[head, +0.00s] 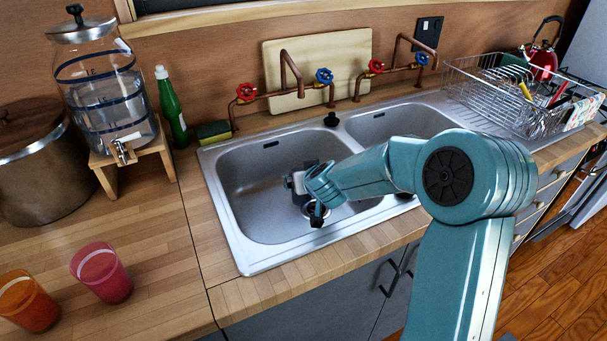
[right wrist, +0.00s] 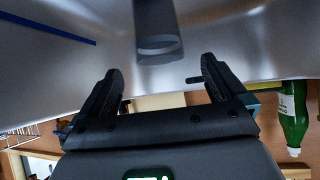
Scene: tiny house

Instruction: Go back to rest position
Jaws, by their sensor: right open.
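My right arm comes in from the lower right in the head view and reaches over the left basin of the steel sink (head: 240,185). My right gripper (head: 302,190) is low in or above that basin, partly hidden by its own wrist. In the right wrist view the right gripper (right wrist: 161,66) has its two dark fingers spread apart. A grey cylindrical thing (right wrist: 157,30) shows beyond the fingertips, not clasped; I cannot tell what it is. My left gripper is not in view.
Copper taps (head: 290,75) with red and blue handles stand behind the sink. A green bottle (head: 171,105) and a glass dispenser (head: 105,95) are to the left. An orange cup (head: 28,300) and a pink cup (head: 102,273) stand on the counter. A dish rack (head: 500,95) is at right.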

